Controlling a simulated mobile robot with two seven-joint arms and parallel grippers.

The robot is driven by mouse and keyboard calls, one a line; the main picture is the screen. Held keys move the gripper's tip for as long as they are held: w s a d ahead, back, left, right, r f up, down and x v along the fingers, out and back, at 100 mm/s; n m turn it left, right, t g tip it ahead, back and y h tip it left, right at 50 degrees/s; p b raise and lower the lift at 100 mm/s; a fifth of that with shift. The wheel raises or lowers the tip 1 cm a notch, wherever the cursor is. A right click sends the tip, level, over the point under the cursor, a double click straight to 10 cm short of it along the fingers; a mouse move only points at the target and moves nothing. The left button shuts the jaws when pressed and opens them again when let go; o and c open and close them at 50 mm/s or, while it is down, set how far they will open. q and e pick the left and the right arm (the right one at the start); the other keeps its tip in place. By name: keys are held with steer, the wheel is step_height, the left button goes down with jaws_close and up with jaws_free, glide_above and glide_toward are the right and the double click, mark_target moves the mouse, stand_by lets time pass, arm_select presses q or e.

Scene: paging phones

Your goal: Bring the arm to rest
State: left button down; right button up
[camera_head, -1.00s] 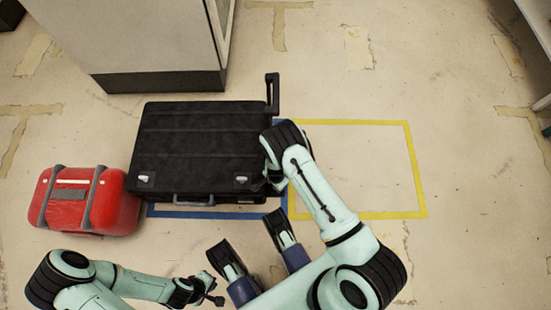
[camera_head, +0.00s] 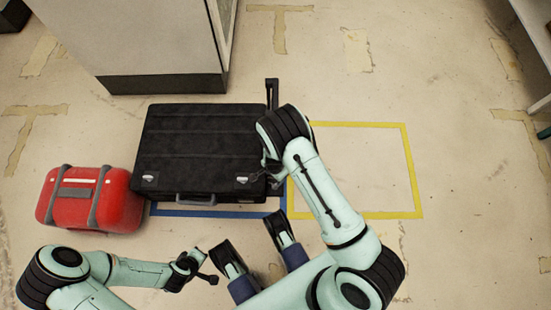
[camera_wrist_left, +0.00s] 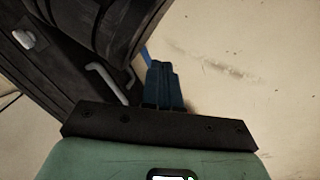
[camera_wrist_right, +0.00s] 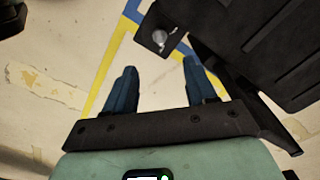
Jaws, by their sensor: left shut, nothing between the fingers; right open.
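My left arm comes in low at the left of the head view, and its gripper (camera_head: 206,272) is in front of the black suitcase, apart from it. In the left wrist view its blue fingers (camera_wrist_left: 163,84) are together with nothing between them. My right arm reaches forward over the suitcase's right edge. Its gripper (camera_head: 267,177) is largely hidden in the head view, near the front right corner. In the right wrist view its blue fingers (camera_wrist_right: 160,75) are spread and empty, with the suitcase (camera_wrist_right: 262,45) beyond and to the right.
The black suitcase (camera_head: 200,150) lies flat over a blue floor outline (camera_head: 215,214). A red case (camera_head: 88,198) stands at its left. A yellow outline (camera_head: 410,165) at the right encloses empty floor. A cabinet (camera_head: 165,85) stands behind, and a shelf edge (camera_head: 535,40) is far right.

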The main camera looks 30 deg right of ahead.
arm_select(q)
steer(key=shift+w+d+r+t, duration=0.1)
steer(key=shift+w+r+t, duration=0.2)
steer(key=shift+w+r, duration=0.25)
arm_select(e)
steer(key=shift+r, duration=0.85)
